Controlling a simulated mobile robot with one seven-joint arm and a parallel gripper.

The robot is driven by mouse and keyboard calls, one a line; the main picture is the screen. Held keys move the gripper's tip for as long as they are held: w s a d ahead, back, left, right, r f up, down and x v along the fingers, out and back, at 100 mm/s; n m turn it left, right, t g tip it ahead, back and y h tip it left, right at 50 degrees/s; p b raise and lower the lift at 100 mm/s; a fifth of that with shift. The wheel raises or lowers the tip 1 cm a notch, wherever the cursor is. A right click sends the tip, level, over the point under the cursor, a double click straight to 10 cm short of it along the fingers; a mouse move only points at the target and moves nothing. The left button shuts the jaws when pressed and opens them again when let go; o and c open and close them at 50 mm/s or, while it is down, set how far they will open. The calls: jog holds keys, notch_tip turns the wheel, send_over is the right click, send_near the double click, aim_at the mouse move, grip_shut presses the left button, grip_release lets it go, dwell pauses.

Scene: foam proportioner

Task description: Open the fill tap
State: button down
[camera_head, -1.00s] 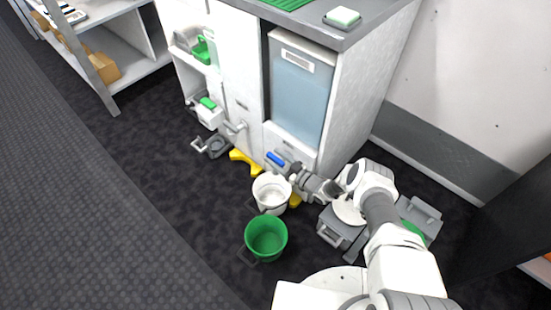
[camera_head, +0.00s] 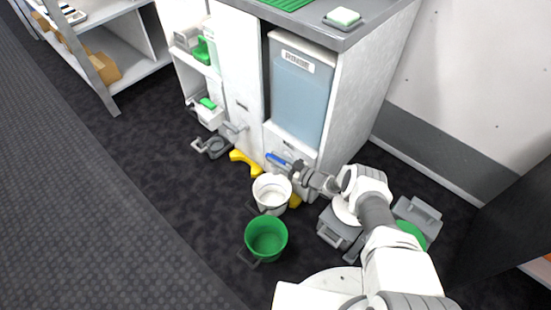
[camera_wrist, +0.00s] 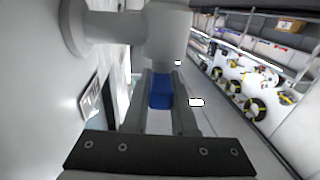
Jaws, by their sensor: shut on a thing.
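The fill tap has a blue lever handle (camera_head: 277,161) low on the front of the cabinet, under the blue-grey tank (camera_head: 298,98). My gripper (camera_head: 296,168) is at the right end of this handle. In the wrist view the blue handle (camera_wrist: 160,93) lies between the two fingers of my gripper (camera_wrist: 161,82), which are shut on it. A pale grey rounded body (camera_wrist: 167,35) shows just beyond the fingertips. The tap's spout and outlet are hidden in the head view.
A white bucket (camera_head: 271,193) stands on the floor below the tap, and a green bucket (camera_head: 266,238) stands nearer. Yellow floor pieces (camera_head: 244,162) lie at the cabinet foot. A grey case (camera_head: 338,232) is beneath my arm. The dark floor at left is clear.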

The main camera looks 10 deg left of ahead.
jog(key=c, duration=0.7)
grip_release()
jog(key=shift+d, duration=0.1)
jog(key=p+v, duration=0.2)
jog(key=v, duration=1)
jog(key=shift+p, duration=0.35)
